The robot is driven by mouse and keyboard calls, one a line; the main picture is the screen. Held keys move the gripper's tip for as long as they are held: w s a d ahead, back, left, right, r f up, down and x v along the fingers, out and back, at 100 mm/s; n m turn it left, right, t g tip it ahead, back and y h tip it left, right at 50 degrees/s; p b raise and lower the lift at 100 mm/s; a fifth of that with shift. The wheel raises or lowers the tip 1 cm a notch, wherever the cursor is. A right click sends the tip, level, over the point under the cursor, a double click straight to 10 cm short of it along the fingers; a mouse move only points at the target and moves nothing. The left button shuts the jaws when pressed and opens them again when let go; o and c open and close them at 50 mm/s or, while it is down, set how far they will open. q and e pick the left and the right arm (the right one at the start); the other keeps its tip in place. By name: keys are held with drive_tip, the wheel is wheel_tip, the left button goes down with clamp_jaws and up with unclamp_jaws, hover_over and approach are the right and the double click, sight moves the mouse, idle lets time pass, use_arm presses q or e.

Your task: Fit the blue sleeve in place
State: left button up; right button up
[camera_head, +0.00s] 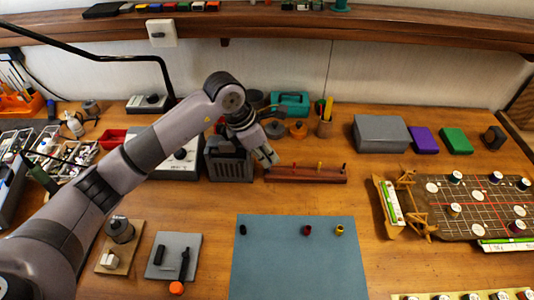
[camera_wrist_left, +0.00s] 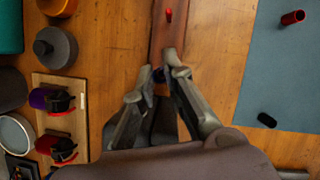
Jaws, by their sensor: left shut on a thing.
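My left gripper (camera_head: 270,163) points down at the left end of a red-brown wooden rack (camera_head: 310,179). The wrist view shows the rack (camera_wrist_left: 167,40) running up from between my fingertips (camera_wrist_left: 160,73), which are shut on a small dark blue piece (camera_wrist_left: 158,76), likely the blue sleeve. It is mostly hidden by the fingers, and I cannot tell how it sits on the rack. A red peg (camera_wrist_left: 168,15) stands farther along the rack; the head view also shows a yellow peg (camera_head: 320,165) and a dark peg (camera_head: 344,167). My right gripper is not in view.
A blue-grey mat (camera_head: 300,268) in front holds a black sleeve (camera_head: 242,229), a red sleeve (camera_head: 307,230) and a yellow sleeve (camera_head: 339,230). A grey box (camera_head: 381,133) and a game board (camera_head: 440,208) stand right. A dark slotted box (camera_head: 228,163) is close left of my gripper.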

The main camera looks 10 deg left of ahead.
use_arm(q)
drive_tip(key=shift+f+b, duration=0.7)
drive_tip(key=shift+f, duration=0.15)
drive_tip(key=o, duration=0.7)
drive_tip(key=shift+o, duration=0.4)
drive_tip(key=o, duration=0.3)
drive_tip(key=shift+o, duration=0.2)
drive_tip(key=p+v, duration=0.4)
drive_tip(key=v, duration=0.5)
drive_tip(key=shift+d+p, duration=0.3)
drive_tip(key=shift+p, duration=0.05)
drive_tip(key=shift+w, duration=0.1)
idle(0.5)
